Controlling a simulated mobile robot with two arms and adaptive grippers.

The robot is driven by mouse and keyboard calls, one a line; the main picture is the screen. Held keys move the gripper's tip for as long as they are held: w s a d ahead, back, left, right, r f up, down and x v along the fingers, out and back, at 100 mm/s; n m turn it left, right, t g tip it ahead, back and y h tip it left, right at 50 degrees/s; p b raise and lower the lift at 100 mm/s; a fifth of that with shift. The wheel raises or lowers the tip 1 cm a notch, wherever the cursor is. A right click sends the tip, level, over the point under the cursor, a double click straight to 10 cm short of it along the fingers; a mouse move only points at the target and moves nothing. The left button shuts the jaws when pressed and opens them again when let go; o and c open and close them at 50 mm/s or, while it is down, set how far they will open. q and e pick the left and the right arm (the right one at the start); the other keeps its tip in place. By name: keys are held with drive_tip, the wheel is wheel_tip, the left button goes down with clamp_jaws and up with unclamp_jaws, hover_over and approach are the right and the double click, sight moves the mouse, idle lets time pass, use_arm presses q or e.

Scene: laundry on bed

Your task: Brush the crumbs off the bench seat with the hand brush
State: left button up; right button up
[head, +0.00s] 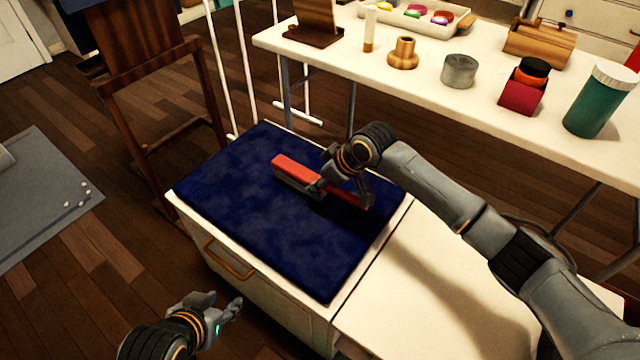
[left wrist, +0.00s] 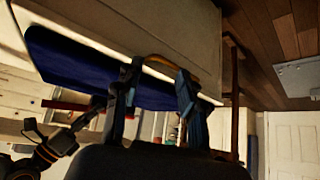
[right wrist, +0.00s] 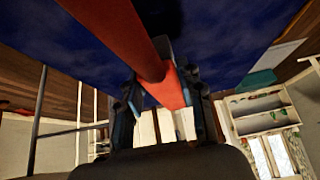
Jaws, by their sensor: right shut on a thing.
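The hand brush (head: 292,169) has a red body and handle with grey bristles below. It is over the dark blue bench seat (head: 245,215), bristles down at or near the cloth; I cannot tell if they touch. My right gripper (head: 343,190) is shut on its red handle (right wrist: 118,35), which also crosses the right wrist view. I make out no crumbs on the seat. Several small white bits (head: 82,204) lie on a grey mat on the floor at the left. My left gripper (head: 236,306) is open and empty in front of the bench; its parted fingers show in the left wrist view (left wrist: 157,82).
The bench's white box has a gold handle (head: 229,260). A white surface (head: 400,290) adjoins it on the right. A white table (head: 440,105) behind holds a green jar (head: 592,105), a grey tin (head: 458,71) and other items. A wooden chair (head: 150,75) stands behind left. The grey mat (head: 35,215) lies left.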

drive_tip(key=shift+s+r+p, duration=0.1)
drive_tip(key=shift+r+p, duration=0.25)
drive_tip(key=shift+p, duration=0.15)
use_arm(q)
drive_tip(key=shift+s+a+f+g+y+p, duration=0.5)
drive_tip(key=shift+s+a+f+g, duration=0.4)
drive_tip(key=shift+s+g, duration=2)
use_arm(e)
drive_tip(key=shift+r, duration=0.45)
drive_tip(key=shift+r+p, duration=0.65)
drive_tip(key=shift+p, duration=0.15)
drive_tip(key=shift+r+p, duration=0.55)
drive_tip(key=shift+p, duration=0.1)
drive_tip(key=shift+r+p, duration=0.3)
drive_tip(key=shift+p, duration=0.05)
drive_tip(key=shift+r+p, duration=0.4)
drive_tip(key=shift+p, duration=0.05)
drive_tip(key=shift+r+p, duration=0.45)
drive_tip(key=shift+p, duration=0.1)
use_arm(q)
wheel_tip(320, 180, down, 15)
drive_tip(key=s, duration=0.1)
drive_tip(key=shift+d+r+t, duration=0.2)
drive_tip(key=shift+t, duration=0.2)
